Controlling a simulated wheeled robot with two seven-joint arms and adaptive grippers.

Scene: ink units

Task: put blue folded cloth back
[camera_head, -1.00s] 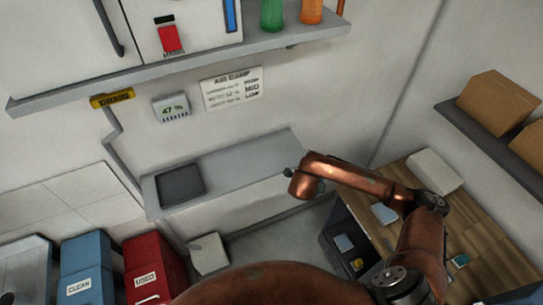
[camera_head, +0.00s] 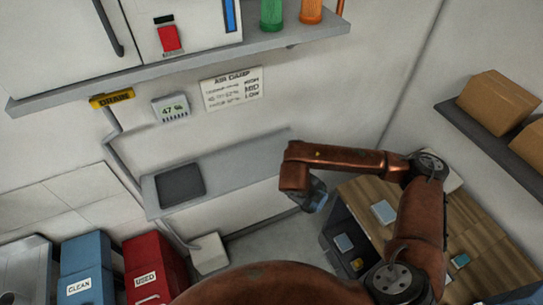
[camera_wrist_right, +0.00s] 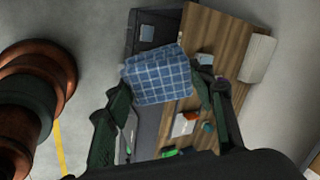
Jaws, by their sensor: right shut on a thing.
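The blue checked folded cloth (camera_wrist_right: 157,80) is held between the fingers of my right gripper (camera_wrist_right: 166,88) in the right wrist view. In the head view my right gripper (camera_head: 313,196) hangs at the end of the copper arm, in front of the wooden-topped unit's left edge; the cloth there is only a small bluish patch. In the wrist view the cloth hides part of the wooden top (camera_wrist_right: 207,30) and the dark open compartment behind it. My left gripper is not in view.
The wooden-topped unit (camera_head: 480,235) carries a light blue item (camera_head: 383,211) and a small teal item (camera_head: 460,260). Its open side holds a blue item (camera_head: 343,242) and a yellow one (camera_head: 357,264). A blue CLEAN bin (camera_head: 86,255) and red USED bin (camera_head: 145,260) stand left.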

